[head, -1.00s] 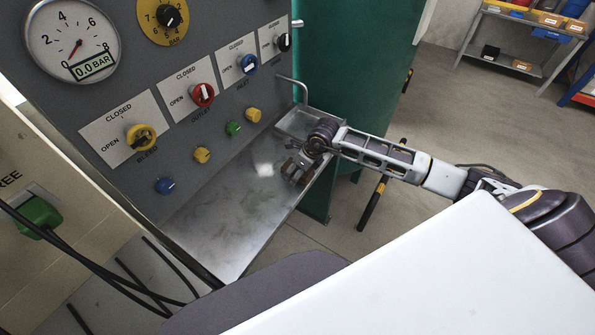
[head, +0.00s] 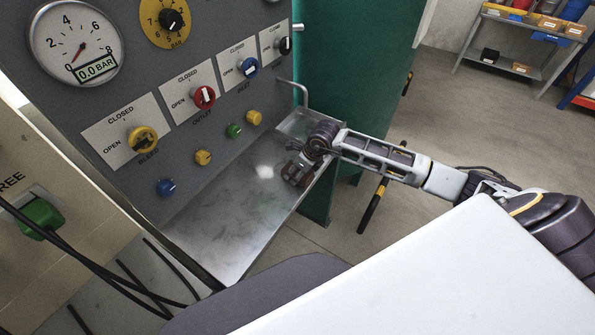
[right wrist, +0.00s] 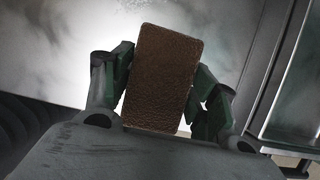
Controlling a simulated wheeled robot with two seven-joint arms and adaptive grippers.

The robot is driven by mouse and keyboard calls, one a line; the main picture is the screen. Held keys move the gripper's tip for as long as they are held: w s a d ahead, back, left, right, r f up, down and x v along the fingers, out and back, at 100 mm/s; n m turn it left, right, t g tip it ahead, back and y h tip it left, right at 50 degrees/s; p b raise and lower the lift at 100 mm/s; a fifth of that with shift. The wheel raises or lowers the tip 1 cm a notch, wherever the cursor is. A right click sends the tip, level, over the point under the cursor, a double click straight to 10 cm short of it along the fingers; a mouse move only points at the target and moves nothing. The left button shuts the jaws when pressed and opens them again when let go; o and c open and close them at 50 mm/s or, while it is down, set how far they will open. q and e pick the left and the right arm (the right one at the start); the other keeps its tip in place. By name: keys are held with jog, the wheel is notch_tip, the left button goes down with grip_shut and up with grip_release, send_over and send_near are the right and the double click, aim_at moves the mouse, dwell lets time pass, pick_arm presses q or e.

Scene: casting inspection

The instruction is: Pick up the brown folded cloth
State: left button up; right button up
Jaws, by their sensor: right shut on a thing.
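The brown folded cloth (right wrist: 161,78) is a small textured brown block in the right wrist view. My right gripper (right wrist: 163,88) is shut on it, with one green-padded finger on each side. In the head view the right gripper (head: 294,176) is over the right edge of the metal shelf, and the brown cloth there is small and hard to make out between the fingers. I cannot tell whether the cloth touches the shelf. My left gripper is not in view.
The metal shelf (head: 235,222) is otherwise bare. Behind it stands a grey panel with a gauge (head: 75,42), coloured knobs and pegs. A small basin (head: 298,122) with a bent spout lies behind the gripper. A white surface (head: 455,265) fills the lower right.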

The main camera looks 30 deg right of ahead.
aim_at(298, 170)
jog(key=shift+s+d+f, duration=0.1)
jog(key=shift+s+f, duration=0.1)
jog(key=shift+f, duration=0.05)
jog(key=shift+r+p, duration=0.1)
jog(key=shift+p, duration=0.2)
jog(key=r+b, duration=0.1)
jog(key=r, duration=0.9)
jog(key=shift+w+r+b, duration=0.2)
jog(key=shift+b, duration=0.15)
jog(key=o, duration=0.4)
jog(key=c, duration=0.3)
jog(key=shift+s+f, duration=0.15)
jog(key=shift+f, duration=0.1)
